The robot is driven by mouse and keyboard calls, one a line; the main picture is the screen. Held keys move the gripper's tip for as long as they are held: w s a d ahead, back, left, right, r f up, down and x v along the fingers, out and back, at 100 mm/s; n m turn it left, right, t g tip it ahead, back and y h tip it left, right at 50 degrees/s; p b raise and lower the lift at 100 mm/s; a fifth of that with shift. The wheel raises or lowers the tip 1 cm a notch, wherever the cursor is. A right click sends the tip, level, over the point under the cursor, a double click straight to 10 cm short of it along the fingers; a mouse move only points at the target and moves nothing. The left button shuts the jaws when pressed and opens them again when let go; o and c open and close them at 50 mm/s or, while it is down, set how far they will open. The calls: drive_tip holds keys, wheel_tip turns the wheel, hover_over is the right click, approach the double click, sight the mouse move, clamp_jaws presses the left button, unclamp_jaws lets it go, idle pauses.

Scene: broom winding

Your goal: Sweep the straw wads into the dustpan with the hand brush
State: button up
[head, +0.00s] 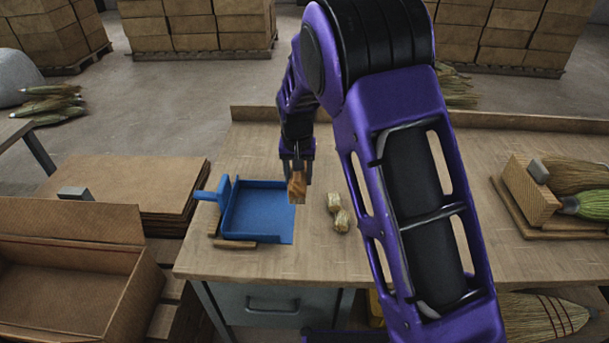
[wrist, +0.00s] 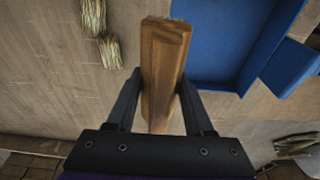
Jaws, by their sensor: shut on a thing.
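The blue dustpan (head: 258,214) lies on the workbench with its handle to the left and its open side toward the right; it also shows at the upper right of the wrist view (wrist: 218,42). Two straw wads, one (head: 334,202) just behind the other (head: 342,221), lie on the bench right of the dustpan, outside it. They show at upper left in the wrist view (wrist: 110,52). My gripper (head: 297,163) is shut on the wooden hand brush (wrist: 161,62), near the dustpan's right edge. The brush's bristles are hidden, and I cannot tell if it touches the bench.
The workbench (head: 290,264) is clear in front of the wads. A raised lip runs along its back. An open cardboard box (head: 70,270) and flat stacked boards (head: 130,190) are left of the bench.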

drive_tip(key=d+f+b, duration=0.1)
drive_tip(key=d, duration=0.5)
drive_tip(key=d+f, duration=0.1)
drive_tip(key=d, duration=0.4)
drive_tip(key=d+f+b, duration=0.1)
drive_tip(key=d+f, duration=0.1)
drive_tip(key=d, duration=0.4)
drive_tip(key=shift+d+b, duration=0.3)
drive_tip(key=shift+d+f+b, duration=0.45)
drive_tip(key=shift+f+b, duration=0.1)
drive_tip(key=shift+f, duration=0.05)
drive_tip(key=shift+f+b, duration=1.15)
drive_tip(key=shift+f, duration=0.55)
drive_tip(key=shift+f+b, duration=0.5)
drive_tip(key=shift+f, duration=0.2)
drive_tip(key=shift+r, duration=0.2)
drive_tip(key=shift+a+p, duration=0.65)
drive_tip(key=shift+a, duration=6.15)
drive_tip(key=shift+a, duration=0.15)
